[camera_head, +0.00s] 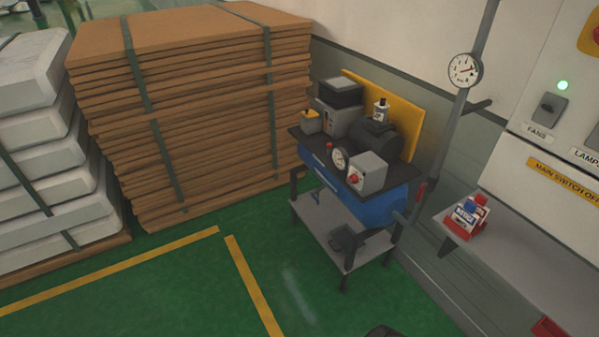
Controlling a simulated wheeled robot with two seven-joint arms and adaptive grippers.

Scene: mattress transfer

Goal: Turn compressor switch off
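The compressor has a blue tank (380,207) and sits on a grey wheeled-looking stand by the wall. A light grey box (369,173) on its front right carries a red knob (354,179), which looks like the switch; its setting is too small to tell. A round dial gauge (340,159) is just left of that box, with a small red part (329,146) behind it. Neither gripper can be made out. A small dark shape (385,331) cuts the bottom edge, and I cannot tell what it is.
Tall strapped brown stacks (200,110) stand left of the compressor, with white strapped stacks (45,150) farther left. A grey shelf (520,265) holds a red box (463,229) at right. A FANS switch (548,109) is on the wall panel.

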